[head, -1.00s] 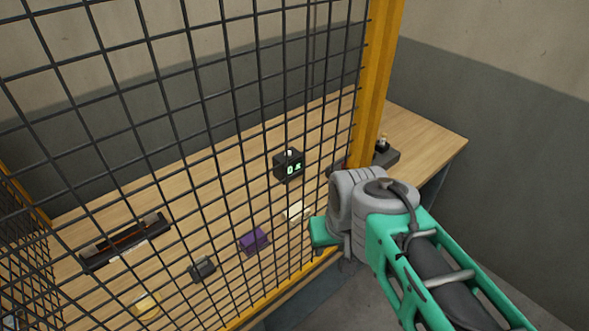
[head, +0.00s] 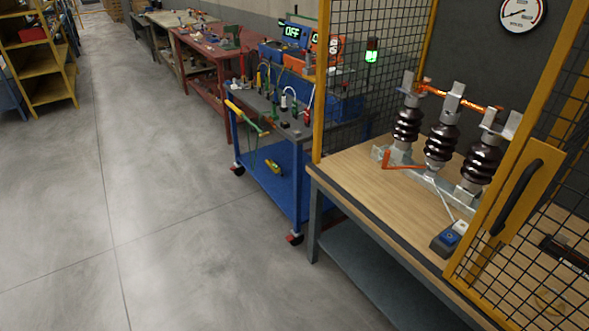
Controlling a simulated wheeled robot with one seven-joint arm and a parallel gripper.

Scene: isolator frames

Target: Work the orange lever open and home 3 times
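The isolator stands on a wooden bench (head: 352,182), with dark brown ribbed insulators (head: 441,143) on a pale metal base. The orange lever (head: 405,166) is at the base's front left. It lies low, with a short upturned end at its left. Orange bars (head: 470,101) run across the metal terminals on top of the insulators and look joined from left to right. My gripper is not in the current head view, and nothing touches the lever.
A yellow-framed mesh panel with a black handle (head: 516,197) stands right of the isolator. A small box with a blue top (head: 449,238) sits at the bench front. A green lamp (head: 371,55) glows behind. A blue trolley (head: 276,185) stands left; the floor (head: 150,200) is clear.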

